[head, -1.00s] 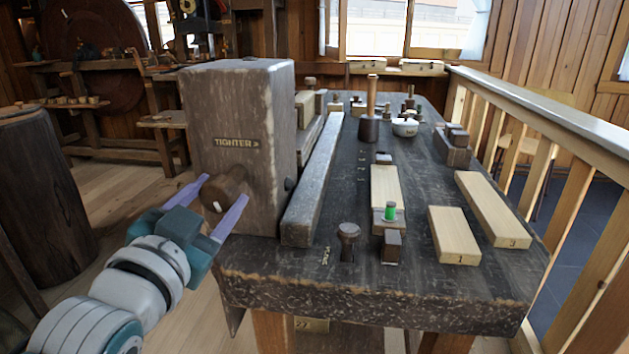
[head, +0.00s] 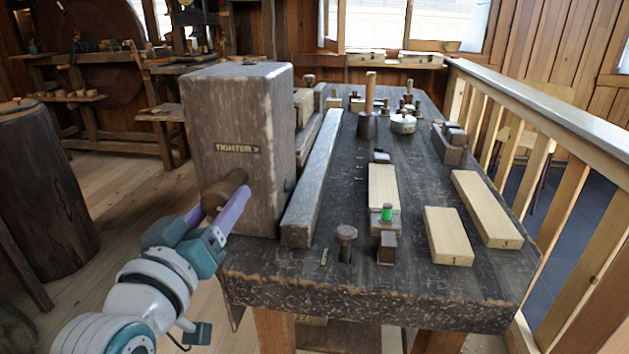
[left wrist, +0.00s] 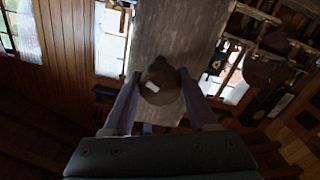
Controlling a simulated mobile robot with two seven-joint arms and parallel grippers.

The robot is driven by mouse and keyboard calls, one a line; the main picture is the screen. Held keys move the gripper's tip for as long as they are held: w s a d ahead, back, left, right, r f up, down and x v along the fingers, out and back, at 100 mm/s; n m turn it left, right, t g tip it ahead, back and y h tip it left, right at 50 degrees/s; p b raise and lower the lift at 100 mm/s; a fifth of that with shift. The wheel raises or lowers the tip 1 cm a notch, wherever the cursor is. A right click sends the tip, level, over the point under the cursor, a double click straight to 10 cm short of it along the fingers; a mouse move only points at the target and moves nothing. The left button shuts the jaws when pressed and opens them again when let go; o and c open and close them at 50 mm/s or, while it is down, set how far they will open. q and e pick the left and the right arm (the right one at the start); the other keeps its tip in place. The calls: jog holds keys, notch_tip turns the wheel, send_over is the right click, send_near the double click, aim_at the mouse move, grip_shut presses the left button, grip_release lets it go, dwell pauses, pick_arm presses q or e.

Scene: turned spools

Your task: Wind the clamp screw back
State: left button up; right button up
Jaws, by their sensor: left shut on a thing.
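The clamp screw's round wooden knob (head: 217,190) sticks out of the front of a tall weathered wooden block (head: 240,110) marked "TIGHTER >". My left gripper (head: 222,200) is shut on this knob, one purple finger on each side. In the left wrist view the knob (left wrist: 160,82) sits between the two fingers (left wrist: 160,90), with a pale mark on its face. The block (left wrist: 178,30) rises behind it there. A long grey wooden bar (head: 315,180) lies beside the block on the bench. My right gripper is not in view.
The dark bench (head: 330,285) holds pale boards (head: 448,236) numbered 1 and 3, another board with a green cylinder (head: 387,212), a mallet (head: 368,115) and a white bowl (head: 403,124). A railing (head: 560,120) runs along the right. A log stump (head: 45,200) stands left.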

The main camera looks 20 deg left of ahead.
pick_arm(q)
jog(key=shift+f+n, duration=0.1)
jog(key=shift+n, duration=0.4)
jog(key=o, duration=1.2)
jog(key=shift+w+a, duration=0.15)
jog(key=shift+w, duration=0.1)
jog(key=shift+o, duration=0.8)
jog(key=shift+s+r, duration=0.1)
jog(key=shift+r, duration=0.1)
jog(key=p+v, duration=0.1)
jog(key=v, duration=0.9)
